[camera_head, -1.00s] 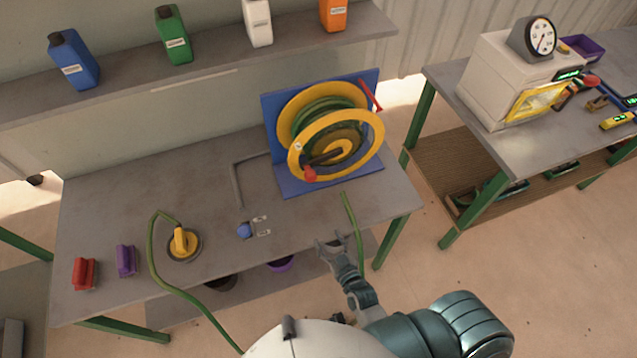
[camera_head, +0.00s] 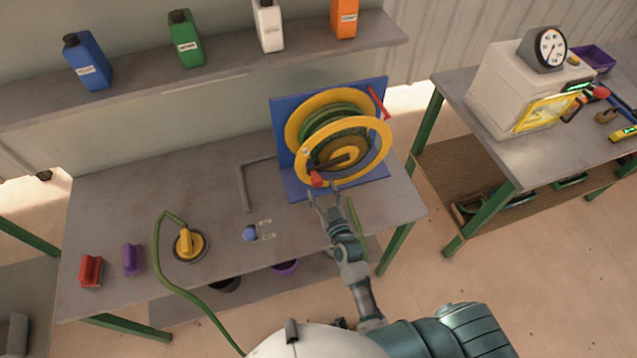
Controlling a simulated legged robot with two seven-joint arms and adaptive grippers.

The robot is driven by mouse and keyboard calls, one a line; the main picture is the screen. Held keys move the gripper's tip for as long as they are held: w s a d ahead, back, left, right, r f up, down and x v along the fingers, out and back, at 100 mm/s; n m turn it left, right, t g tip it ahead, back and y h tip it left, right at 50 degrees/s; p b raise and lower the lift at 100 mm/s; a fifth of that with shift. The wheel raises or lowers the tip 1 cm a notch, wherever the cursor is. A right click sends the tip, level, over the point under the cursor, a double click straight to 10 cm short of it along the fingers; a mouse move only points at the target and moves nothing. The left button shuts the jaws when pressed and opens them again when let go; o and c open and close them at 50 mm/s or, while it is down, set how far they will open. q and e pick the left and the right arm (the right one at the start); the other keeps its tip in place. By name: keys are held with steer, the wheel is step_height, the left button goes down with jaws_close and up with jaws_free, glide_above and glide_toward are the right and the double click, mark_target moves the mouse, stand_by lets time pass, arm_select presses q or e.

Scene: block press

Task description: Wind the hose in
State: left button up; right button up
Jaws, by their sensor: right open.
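The hose reel (camera_head: 341,163) is a yellow-rimmed drum on a blue stand (camera_head: 375,178) at the back right of the bench. Green hose is wound on its drum. A red crank knob (camera_head: 316,179) shows at the front rim's lower left. The green hose (camera_head: 163,255) runs from the yellow nozzle piece (camera_head: 187,241) on a round base and over the bench's front edge. Another length of hose (camera_head: 353,216) hangs near the right front edge. My right gripper (camera_head: 324,194) is open and empty, just below the red knob, apart from it as far as I can tell. My left gripper is not in view.
A blue button (camera_head: 250,233) lies mid-bench near the front. A red block (camera_head: 91,270) and a purple block (camera_head: 132,259) stand at the left. Several bottles line the shelf (camera_head: 130,83) above. A second bench (camera_head: 530,167) with a white machine stands right.

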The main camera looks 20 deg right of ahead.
mark_target(319, 186)
steer(key=shift+w+a, duration=0.15)
steer(key=shift+w, duration=0.7)
steer(key=shift+w+a, duration=0.1)
steer(key=shift+w, duration=0.75)
steer(key=shift+c, duration=0.2)
jaws_close()
